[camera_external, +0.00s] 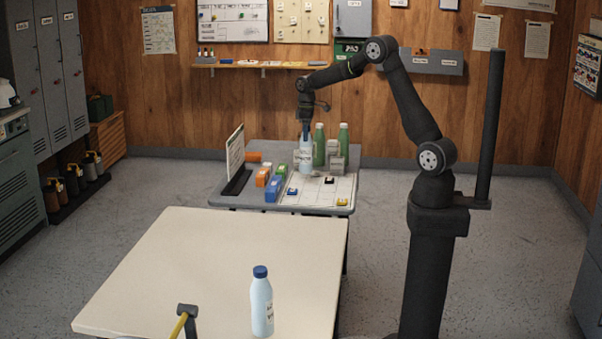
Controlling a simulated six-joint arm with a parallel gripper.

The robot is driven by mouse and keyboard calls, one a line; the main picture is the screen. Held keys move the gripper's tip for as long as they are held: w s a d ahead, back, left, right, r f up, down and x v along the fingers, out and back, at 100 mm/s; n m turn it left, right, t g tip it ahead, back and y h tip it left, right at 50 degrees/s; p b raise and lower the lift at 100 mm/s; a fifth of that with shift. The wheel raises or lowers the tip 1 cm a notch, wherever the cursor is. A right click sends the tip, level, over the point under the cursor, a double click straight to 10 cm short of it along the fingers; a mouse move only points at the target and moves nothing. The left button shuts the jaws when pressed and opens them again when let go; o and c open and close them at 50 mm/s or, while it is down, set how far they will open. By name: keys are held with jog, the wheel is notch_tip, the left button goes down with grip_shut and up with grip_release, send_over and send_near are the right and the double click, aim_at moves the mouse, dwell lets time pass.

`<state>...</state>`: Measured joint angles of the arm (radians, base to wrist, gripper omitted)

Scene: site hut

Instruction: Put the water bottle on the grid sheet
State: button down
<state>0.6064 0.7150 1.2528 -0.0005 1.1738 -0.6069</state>
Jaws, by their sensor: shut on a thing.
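A pale blue water bottle (305,158) is upright at the far table, with my gripper (305,128) above it, shut on its top. The white grid sheet (318,197) lies on the far table (240,201). The held bottle's base shows at the back left part of the sheet; I cannot tell whether it touches the sheet or hangs just above it. A second pale blue bottle with a dark blue cap (262,306) stands upright on the near cream table (200,260), well away from my gripper.
Two green bottles (343,142) and clear containers (333,160) stand close right of the held bottle. Orange and blue blocks (274,188) and an upright board (235,153) are to its left. Small pieces, one yellow (342,202), lie on the sheet. A yellow-handled hammer (182,322) is at the near table's front.

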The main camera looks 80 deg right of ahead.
aim_at(303, 144)
jog(key=shift+w+a+f, duration=0.2)
jog(key=shift+w+f, duration=0.05)
jog(key=shift+w, duration=0.15)
jog(key=shift+w+a+f, duration=0.2)
jog(key=shift+w, duration=0.2)
jog(key=shift+f, duration=2.15)
jog(key=c, duration=0.7)
grip_release()
notch_tip(303, 144, up, 12)
jog(key=shift+r, duration=0.1)
